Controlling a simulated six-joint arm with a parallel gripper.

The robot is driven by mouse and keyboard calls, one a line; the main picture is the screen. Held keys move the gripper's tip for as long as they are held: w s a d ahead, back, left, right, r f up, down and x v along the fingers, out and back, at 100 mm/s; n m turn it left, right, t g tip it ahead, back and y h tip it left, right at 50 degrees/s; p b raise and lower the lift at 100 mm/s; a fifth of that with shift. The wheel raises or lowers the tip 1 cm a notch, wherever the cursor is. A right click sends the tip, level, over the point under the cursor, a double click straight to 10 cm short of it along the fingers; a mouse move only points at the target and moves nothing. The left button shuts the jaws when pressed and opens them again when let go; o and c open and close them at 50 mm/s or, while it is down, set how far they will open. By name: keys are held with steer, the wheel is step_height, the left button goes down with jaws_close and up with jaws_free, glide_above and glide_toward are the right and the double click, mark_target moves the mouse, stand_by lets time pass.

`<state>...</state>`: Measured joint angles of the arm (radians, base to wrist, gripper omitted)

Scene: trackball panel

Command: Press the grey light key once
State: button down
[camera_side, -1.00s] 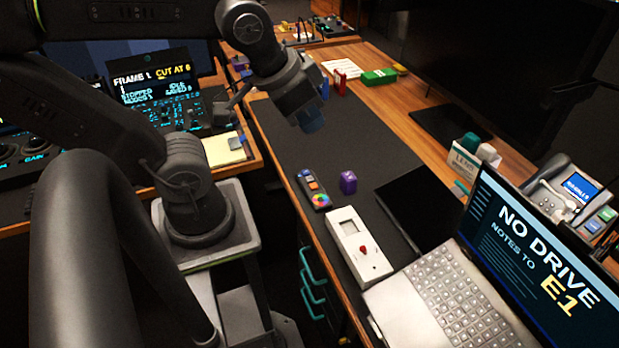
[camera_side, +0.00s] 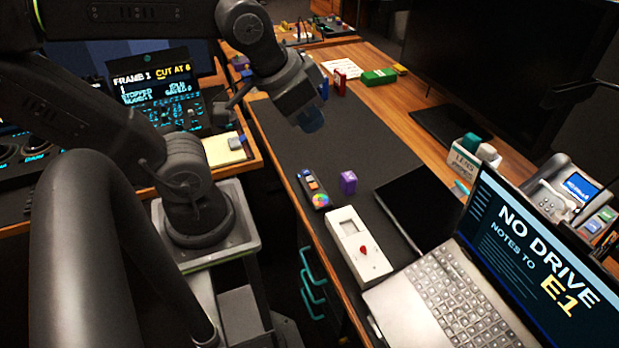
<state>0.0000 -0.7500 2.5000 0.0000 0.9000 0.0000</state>
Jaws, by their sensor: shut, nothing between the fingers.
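My gripper (camera_side: 312,121), with blue fingertips, hangs over the far part of the dark desk mat (camera_side: 300,150). It is shut, with nothing seen between the fingers. No key that I can pick out as the grey light key shows clearly. A dark handset (camera_side: 312,187) with small orange and blue keys and a coloured wheel lies on the mat, nearer the camera than my gripper and apart from it. A control panel (camera_side: 195,118) with a lit screen and several small keys stands at the left; its keys are too small to tell apart.
A purple block (camera_side: 348,182) stands beside the handset. A white box with a red knob (camera_side: 358,246), a black tablet (camera_side: 418,208) and an open laptop (camera_side: 440,300) lie nearer the camera. A yellow notepad (camera_side: 224,150) is at left. The mat's middle is clear.

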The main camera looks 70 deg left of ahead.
steer(key=n+t+h, duration=0.3)
steer(key=n, duration=0.2)
glide_above(308, 177)
step_height(308, 177, down, 22)
steer(key=shift+f, duration=4.4)
steer(key=shift+f, duration=0.1)
